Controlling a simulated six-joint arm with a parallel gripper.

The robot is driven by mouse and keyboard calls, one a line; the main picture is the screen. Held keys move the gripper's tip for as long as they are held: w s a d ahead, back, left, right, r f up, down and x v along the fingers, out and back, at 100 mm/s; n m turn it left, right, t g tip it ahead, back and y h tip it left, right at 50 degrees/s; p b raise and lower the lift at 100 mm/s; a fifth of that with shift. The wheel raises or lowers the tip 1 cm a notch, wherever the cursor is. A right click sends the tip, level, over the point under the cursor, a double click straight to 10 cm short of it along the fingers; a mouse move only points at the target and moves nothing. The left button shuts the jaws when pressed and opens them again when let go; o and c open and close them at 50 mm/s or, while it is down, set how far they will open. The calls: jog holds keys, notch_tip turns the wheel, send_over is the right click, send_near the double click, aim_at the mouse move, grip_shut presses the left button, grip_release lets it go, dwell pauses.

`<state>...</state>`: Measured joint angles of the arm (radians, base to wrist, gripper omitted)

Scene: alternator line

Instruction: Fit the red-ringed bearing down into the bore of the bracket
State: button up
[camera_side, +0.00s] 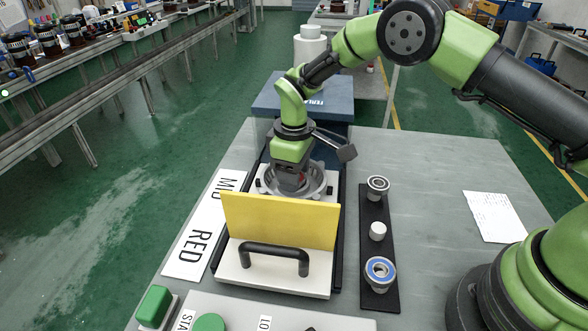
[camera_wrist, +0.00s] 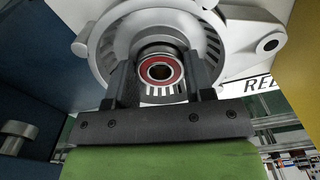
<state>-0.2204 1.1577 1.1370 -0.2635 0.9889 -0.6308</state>
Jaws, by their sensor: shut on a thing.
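The red-ringed bearing (camera_wrist: 160,70) shows in the wrist view between the two fingers of my gripper (camera_wrist: 162,75), which is shut on it. The bearing sits in front of the middle of the bracket (camera_wrist: 103,50), a grey metal housing with slots around its centre. In the side view the bracket (camera_side: 322,183) lies on the fixture behind the yellow plate, and my gripper (camera_side: 295,188) points down over its centre. A little red shows at the fingertips there. The bore is hidden behind the bearing and fingers, so I cannot tell how deep the bearing sits.
A yellow plate (camera_side: 280,220) stands upright at the fixture's front, with a black handle (camera_side: 275,247) before it. A black strip (camera_side: 377,215) at right holds a metal-ringed bearing (camera_side: 377,186), a white piece (camera_side: 377,231) and a blue-ringed bearing (camera_side: 380,271).

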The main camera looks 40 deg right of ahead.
jog(key=o, duration=1)
jog(key=s+d+r+m+t, duration=0.1)
jog(key=s+r, duration=0.1)
jog(key=r, duration=0.8)
jog(key=s+d+r+m+t, duration=0.1)
jog(key=s+r, duration=0.1)
jog(key=r, duration=0.7)
jog(key=s+d+r+m+t+y, duration=0.1)
jog(key=s+d+r+m, duration=0.15)
jog(key=s+r, duration=0.45)
jog(key=s+m+t, duration=0.1)
jog(key=s+m, duration=0.1)
jog(key=s, duration=0.3)
jog(key=s+d+m+t, duration=0.1)
jog(key=s+m, duration=0.1)
jog(key=s, duration=0.3)
jog(key=s+m+t+y, duration=0.1)
jog(key=s+m+t, duration=0.1)
jog(key=s, duration=0.3)
jog(key=shift+d+r, duration=0.1)
jog(key=shift+d, duration=0.3)
